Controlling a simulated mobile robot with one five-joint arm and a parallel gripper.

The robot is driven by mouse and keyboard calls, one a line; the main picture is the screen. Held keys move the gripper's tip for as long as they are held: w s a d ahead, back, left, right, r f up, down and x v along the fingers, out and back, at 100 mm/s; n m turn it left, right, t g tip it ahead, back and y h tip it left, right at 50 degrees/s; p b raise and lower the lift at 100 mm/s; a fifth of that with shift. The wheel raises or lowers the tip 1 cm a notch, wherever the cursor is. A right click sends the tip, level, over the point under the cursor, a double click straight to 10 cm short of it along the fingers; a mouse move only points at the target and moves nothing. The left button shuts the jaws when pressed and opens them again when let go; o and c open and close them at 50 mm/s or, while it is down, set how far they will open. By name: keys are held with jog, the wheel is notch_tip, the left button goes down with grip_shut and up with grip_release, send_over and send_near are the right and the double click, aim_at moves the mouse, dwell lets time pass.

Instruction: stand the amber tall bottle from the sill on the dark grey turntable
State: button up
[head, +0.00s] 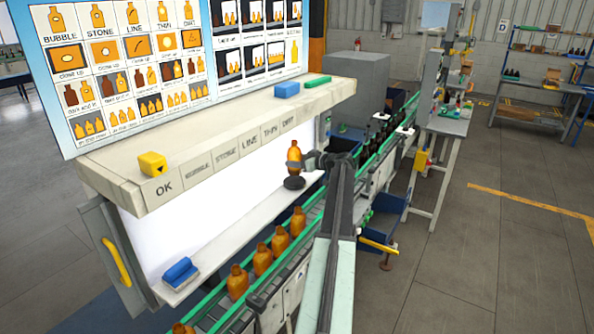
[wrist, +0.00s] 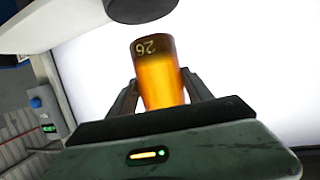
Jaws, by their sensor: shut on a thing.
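The amber tall bottle (head: 294,155) is upright, base down, in my gripper (head: 303,160). The dark grey turntable (head: 294,183) is a small round disc on the pale sill (head: 243,234), directly under the bottle in the head view. In the wrist view, my gripper (wrist: 162,92) is shut on the bottle (wrist: 160,75), with a finger on each side. The number 26 shows near its base. The turntable (wrist: 142,8) is partly cut off at the top edge there, and a bright gap separates it from the base.
Several amber bottles (head: 262,260) stand on the green-railed conveyor (head: 318,208) in front of the sill. A labelled ledge (head: 220,140) overhangs it, carrying yellow (head: 152,164), blue (head: 287,89) and green (head: 317,81) blocks. A blue object (head: 180,272) lies at the sill's near end. The mid-sill is clear.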

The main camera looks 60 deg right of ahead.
notch_tip(320, 180, down, 4)
jog(key=b, duration=0.3)
jog(key=shift+r+p, duration=0.25)
jog(key=shift+p, duration=0.05)
jog(key=shift+f, duration=0.15)
jog(key=o, duration=1.6)
jog(key=shift+c, duration=0.2)
jog(key=shift+s+r, duration=0.1)
jog(key=shift+r, duration=0.2)
jog(key=p+v, duration=0.3)
jog(key=v, duration=0.8)
jog(key=shift+s, duration=0.35)
